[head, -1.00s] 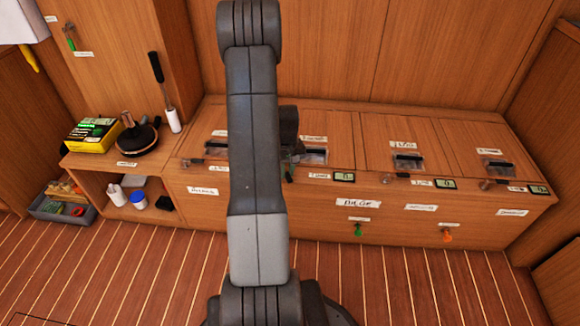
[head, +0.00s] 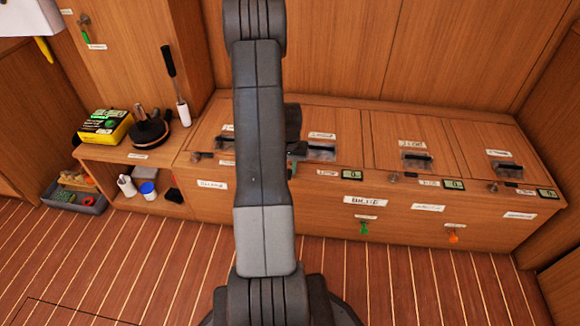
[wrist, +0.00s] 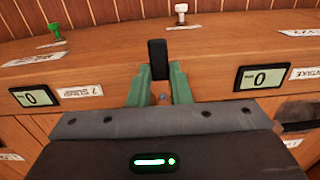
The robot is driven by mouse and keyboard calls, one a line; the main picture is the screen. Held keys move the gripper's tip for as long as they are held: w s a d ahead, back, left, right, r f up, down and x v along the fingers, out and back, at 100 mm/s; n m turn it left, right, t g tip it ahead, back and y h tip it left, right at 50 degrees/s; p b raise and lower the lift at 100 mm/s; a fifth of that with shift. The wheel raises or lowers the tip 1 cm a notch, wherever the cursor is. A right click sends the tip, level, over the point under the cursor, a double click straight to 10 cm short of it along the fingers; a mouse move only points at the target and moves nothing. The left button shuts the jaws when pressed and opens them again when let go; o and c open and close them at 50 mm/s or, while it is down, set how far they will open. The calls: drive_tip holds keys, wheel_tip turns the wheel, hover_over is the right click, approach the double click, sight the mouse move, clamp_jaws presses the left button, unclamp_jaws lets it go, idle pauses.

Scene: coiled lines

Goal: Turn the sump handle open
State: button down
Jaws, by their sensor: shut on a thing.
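The sump handle (wrist: 157,58) is a black lever beside the label reading SUMP in the wrist view. My gripper (wrist: 159,80) has green fingers shut around it, and the lever's black end shows upright in the picture between and beyond them. A small round pivot shows just below it. In the head view my arm covers most of the gripper (head: 296,152) and hides the handle. The gripper is at the front top edge of the wooden locker bench (head: 290,196).
Digital displays sit left (wrist: 35,95) and right (wrist: 263,78) of the handle. Other small handles (head: 396,178) line the bench edge. The striped floor in front is mostly clear.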

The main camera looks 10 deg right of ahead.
drive_tip(key=c, duration=1.3)
unclamp_jaws()
wheel_tip(320, 180, up, 14)
drive_tip(key=p, duration=0.4)
drive_tip(key=shift+f, duration=0.1)
wheel_tip(320, 180, down, 14)
drive_tip(key=b, duration=0.4)
